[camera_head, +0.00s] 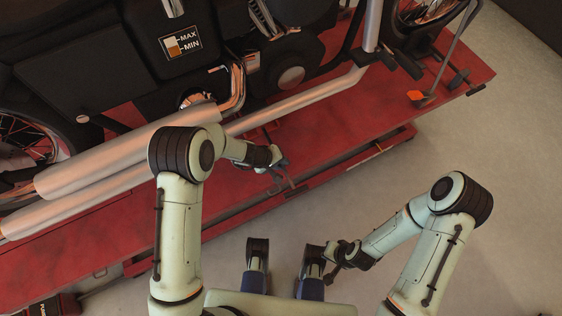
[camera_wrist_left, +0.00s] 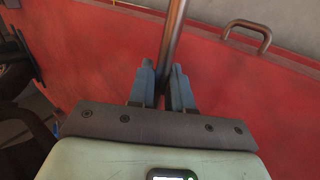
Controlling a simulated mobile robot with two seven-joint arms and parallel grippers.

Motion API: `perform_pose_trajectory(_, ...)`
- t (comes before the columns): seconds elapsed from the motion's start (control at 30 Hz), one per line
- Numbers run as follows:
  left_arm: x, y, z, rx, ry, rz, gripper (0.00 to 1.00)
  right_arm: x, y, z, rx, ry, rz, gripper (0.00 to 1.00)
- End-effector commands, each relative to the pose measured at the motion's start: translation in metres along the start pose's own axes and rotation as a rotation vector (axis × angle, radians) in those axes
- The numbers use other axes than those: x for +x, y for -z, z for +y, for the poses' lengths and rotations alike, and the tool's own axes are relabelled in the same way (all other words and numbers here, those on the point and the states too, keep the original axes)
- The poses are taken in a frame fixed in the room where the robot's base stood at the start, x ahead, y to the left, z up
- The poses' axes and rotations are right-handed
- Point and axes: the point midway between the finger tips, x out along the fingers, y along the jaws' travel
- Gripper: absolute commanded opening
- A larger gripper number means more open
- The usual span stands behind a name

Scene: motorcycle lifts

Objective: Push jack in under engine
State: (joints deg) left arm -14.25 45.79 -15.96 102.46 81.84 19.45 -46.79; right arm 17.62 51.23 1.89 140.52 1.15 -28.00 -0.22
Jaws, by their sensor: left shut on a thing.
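The motorcycle's dark engine (camera_head: 290,76) stands above the red lift platform (camera_head: 340,125) in the head view. My left gripper (camera_head: 279,170) is low over the platform, in front of the silver exhaust pipes. In the left wrist view my left gripper (camera_wrist_left: 166,88) is shut on a metal rod (camera_wrist_left: 174,40), which runs up between the two blue-grey fingers. I cannot tell for sure whether this rod belongs to the jack, and no jack body is clearly visible. My right gripper (camera_head: 336,264) is low near my base, away from the lift; its fingers are too small to judge.
The silver exhaust pipes (camera_head: 130,165) run along the motorcycle's near side. A thin lever (camera_head: 452,52) with an orange piece (camera_head: 415,95) stands at the platform's right end. A metal loop handle (camera_wrist_left: 250,36) shows in the left wrist view. Grey floor (camera_head: 490,160) is clear at right.

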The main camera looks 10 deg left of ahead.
Motion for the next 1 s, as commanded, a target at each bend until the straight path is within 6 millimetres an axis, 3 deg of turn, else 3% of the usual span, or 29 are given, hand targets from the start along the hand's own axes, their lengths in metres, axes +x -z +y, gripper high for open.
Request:
perform_pose_trajectory(0.93, -0.0032, 0.0062, -0.0053, -0.004, 0.002, -0.001, 0.00, 0.0020, 0.0036, 0.0008, 0.001, 0.000, 0.010, 0.00)
perform_pose_trajectory(0.97, -0.0032, 0.0062, -0.0052, -0.004, 0.001, -0.001, 0.23, 0.0020, 0.0036, 0.0008, 0.001, 0.000, 0.010, 0.00)
perform_pose_trajectory(1.0, -0.0031, 0.0062, -0.0052, -0.004, 0.001, -0.001, 0.36, 0.0020, 0.0036, 0.0008, 0.001, 0.000, 0.010, 0.00)
